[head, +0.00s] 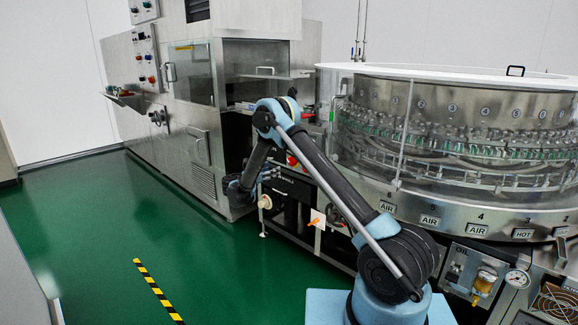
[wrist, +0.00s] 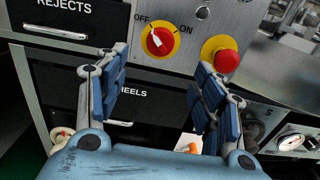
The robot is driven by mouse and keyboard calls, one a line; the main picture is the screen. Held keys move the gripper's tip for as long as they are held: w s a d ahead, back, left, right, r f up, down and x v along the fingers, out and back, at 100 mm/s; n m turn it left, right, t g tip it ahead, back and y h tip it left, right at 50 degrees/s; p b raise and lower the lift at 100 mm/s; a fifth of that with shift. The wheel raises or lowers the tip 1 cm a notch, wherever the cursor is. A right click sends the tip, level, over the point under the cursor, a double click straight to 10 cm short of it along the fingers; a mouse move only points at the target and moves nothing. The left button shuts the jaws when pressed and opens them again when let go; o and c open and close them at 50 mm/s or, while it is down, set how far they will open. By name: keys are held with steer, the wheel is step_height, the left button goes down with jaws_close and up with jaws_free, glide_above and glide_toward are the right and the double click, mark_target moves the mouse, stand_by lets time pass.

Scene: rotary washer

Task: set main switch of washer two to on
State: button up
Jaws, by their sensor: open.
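The main switch (wrist: 161,42) is a red rotary knob on a round yellow plate on a steel panel, in the upper middle of the wrist view. OFF is printed at its upper left and ON at its upper right. The white mark on the knob points to the upper left, toward OFF. My gripper (wrist: 162,72) is open and empty, with its blue-padded fingers apart below and to either side of the knob. No contact with the knob shows. In the head view my gripper (head: 268,174) is small, beside the washer's front, and its fingers are hard to make out.
A red mushroom button (wrist: 227,61) on yellow sits right of the switch, close to the right finger. A drawer marked REJECTS (wrist: 68,14) with a metal handle is at the upper left. The round glass-walled washer (head: 460,130) fills the head view's right. Green floor (head: 100,230) is open at left.

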mark_target(289, 162)
steer(key=x, duration=1.3)
steer(key=shift+w+d, duration=0.1)
steer(key=shift+d, duration=0.05)
steer(key=c, duration=1)
